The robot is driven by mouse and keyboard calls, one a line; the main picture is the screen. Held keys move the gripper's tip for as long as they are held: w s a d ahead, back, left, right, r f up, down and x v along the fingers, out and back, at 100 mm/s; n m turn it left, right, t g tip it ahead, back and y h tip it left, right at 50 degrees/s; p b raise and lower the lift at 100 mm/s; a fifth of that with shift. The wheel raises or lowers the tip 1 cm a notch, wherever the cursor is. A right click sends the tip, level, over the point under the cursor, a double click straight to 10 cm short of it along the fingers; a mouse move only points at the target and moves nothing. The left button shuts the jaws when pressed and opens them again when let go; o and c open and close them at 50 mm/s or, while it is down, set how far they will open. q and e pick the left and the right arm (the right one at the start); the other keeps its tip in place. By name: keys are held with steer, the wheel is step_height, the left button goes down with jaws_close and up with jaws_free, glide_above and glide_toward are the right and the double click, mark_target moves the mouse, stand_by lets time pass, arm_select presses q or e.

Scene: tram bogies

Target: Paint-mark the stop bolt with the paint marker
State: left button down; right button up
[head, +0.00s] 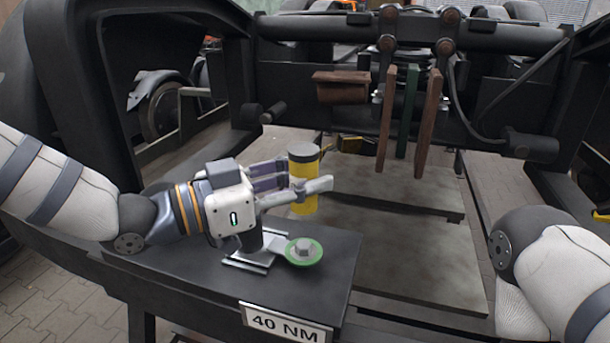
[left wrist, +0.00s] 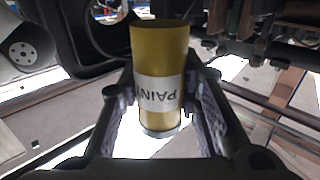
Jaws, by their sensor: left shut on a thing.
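My left gripper (head: 301,187) is shut on the paint marker (head: 303,169), a yellow cylinder with a dark grey top. It is held upright, above the far right part of the dark bench. The stop bolt (head: 303,247) is a grey hex head on a green disc, on the bench in front of the gripper, apart from the marker. My right gripper is not in view; only part of my right arm shows at the lower right.
The dark bench (head: 190,280) carries a "40 NM" plate (head: 286,324) on its front edge and a metal bracket (head: 250,258) beside the bolt. Brown and green hanging plates (head: 408,110) and a black bogie frame (head: 330,27) stand behind. Grey floor plates (head: 400,240) lie to the right.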

arm_select(q)
steer(key=shift+r, duration=0.1)
steer(key=shift+f+b, duration=0.7)
steer(key=shift+f, duration=2.8)
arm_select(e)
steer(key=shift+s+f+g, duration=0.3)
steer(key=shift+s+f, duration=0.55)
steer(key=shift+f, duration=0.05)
arm_select(q)
steer(key=shift+f, duration=0.25)
steer(key=shift+r, duration=0.1)
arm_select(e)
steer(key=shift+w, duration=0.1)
arm_select(q)
steer(key=shift+r+p, duration=1.15)
steer(key=shift+r, duration=1.95)
steer(key=shift+f, duration=0.1)
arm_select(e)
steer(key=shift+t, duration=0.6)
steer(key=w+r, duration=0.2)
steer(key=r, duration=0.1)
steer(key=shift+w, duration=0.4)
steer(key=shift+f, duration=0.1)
arm_select(q)
steer(key=shift+a, duration=0.1)
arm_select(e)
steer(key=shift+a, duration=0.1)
